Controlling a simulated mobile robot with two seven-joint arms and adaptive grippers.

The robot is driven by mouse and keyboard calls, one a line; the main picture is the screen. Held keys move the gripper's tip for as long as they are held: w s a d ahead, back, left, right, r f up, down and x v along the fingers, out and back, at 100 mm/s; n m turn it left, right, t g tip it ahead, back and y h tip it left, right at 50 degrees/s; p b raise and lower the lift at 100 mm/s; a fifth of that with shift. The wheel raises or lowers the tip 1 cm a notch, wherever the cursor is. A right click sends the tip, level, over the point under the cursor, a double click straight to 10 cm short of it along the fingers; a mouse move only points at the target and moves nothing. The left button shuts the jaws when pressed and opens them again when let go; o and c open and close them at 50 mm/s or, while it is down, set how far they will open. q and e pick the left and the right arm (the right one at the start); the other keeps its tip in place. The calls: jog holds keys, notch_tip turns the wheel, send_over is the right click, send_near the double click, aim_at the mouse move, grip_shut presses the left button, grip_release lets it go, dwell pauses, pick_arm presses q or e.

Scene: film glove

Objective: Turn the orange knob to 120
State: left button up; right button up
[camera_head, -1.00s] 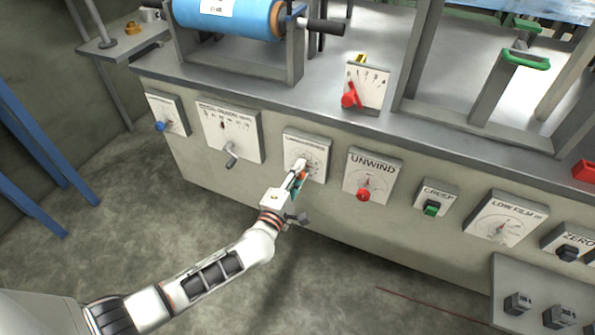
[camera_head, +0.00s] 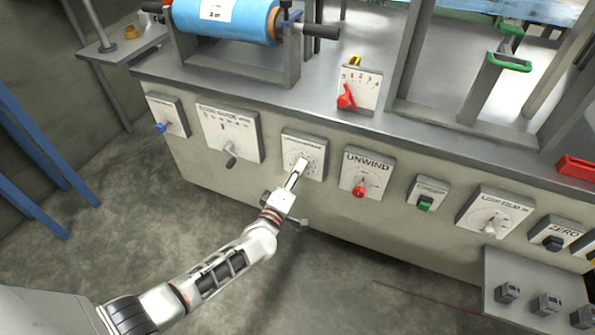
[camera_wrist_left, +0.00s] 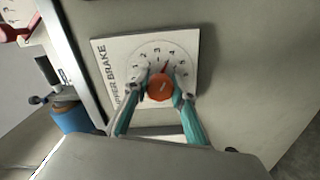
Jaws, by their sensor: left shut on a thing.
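The orange knob (camera_wrist_left: 160,88) sits on a white dial plate (camera_wrist_left: 188,45) in the left wrist view. The plate carries a ring of single-digit numbers and lettering that ends in "BRAKE". My left gripper (camera_wrist_left: 161,80) is shut on the knob, with a teal-backed finger on either side of it. A small red pointer shows at the knob's upper edge; its exact reading is too small to tell. In the head view the left gripper (camera_head: 298,172) reaches the same dial plate (camera_head: 315,146) and hides the knob. My right gripper is not in view.
Along the panel, a grey crank (camera_head: 230,160) is left of the dial, and the UNWIND plate with a red knob (camera_head: 359,191) is close on its right. A green switch (camera_head: 425,203) is further right. The floor (camera_head: 330,290) in front is clear.

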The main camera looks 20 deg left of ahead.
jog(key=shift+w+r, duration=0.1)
pick_arm(q)
jog(key=o, duration=1.1)
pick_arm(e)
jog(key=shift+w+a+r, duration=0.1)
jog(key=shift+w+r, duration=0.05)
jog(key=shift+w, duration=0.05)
pick_arm(q)
jog(key=shift+s+f, duration=0.1)
jog(key=shift+s, duration=0.5)
jog(key=s, duration=1)
jog(key=shift+s+a, duration=0.2)
jog(key=shift+s, duration=0.2)
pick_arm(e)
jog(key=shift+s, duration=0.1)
